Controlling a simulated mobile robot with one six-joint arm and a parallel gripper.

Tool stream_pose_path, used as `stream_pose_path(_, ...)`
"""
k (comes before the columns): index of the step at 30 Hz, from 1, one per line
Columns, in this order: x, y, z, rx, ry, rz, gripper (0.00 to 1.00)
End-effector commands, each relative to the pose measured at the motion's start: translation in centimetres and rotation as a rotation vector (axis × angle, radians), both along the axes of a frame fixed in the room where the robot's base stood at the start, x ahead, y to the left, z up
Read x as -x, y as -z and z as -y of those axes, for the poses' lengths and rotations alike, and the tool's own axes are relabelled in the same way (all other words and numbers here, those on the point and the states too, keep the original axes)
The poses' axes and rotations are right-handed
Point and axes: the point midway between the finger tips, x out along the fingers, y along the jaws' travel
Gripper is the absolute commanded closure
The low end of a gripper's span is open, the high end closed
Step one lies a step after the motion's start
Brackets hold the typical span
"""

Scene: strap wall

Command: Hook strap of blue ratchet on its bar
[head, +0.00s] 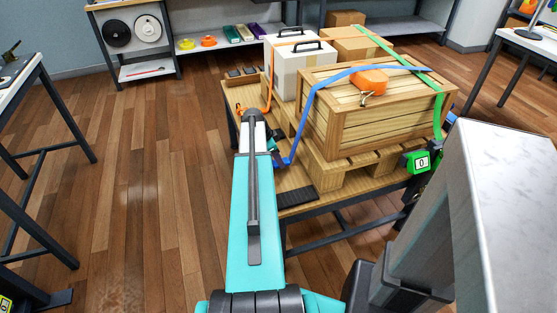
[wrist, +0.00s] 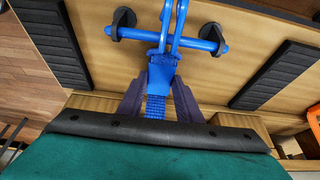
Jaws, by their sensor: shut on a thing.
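The blue strap (head: 310,105) lies over the wooden crate (head: 345,125) and runs down its left side toward my gripper in the head view. In the wrist view, my gripper (wrist: 162,84) is shut on the blue strap (wrist: 156,108) just below its blue hook (wrist: 163,62). The blue bar (wrist: 138,34) is held between two black brackets. The two prongs of the hook cross the bar and reach past it; whether they are seated around it I cannot tell. In the head view my arm mostly hides the gripper. A small blue part (head: 450,119) shows at the crate's right; I cannot tell whether it is the ratchet.
A green strap (head: 438,105) with a green ratchet (head: 420,162) crosses the crate's right side. An orange strap (head: 269,95) runs near the white box (head: 298,62). Black pads (wrist: 277,75) flank the bar on the wooden surface. The floor at left is clear.

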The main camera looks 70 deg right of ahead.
Motion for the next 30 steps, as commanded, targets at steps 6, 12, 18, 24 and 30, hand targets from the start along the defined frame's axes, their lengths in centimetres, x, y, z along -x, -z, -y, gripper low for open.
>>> stream_pose_path(6, 0.3, 0.0, 0.2, 0.0, 0.001, 0.0, 0.94)
stream_pose_path(12, 0.6, 0.1, 0.6, 0.0, 0.001, 0.0, 0.94)
stream_pose_path(18, 1.1, 0.1, 0.9, 0.0, 0.0, 0.0, 0.94)
stream_pose_path(24, 1.5, 0.2, 1.2, 0.0, 0.0, 0.0, 0.94)
stream_pose_path(30, 1.9, 0.2, 1.6, 0.0, 0.001, 0.0, 0.94)
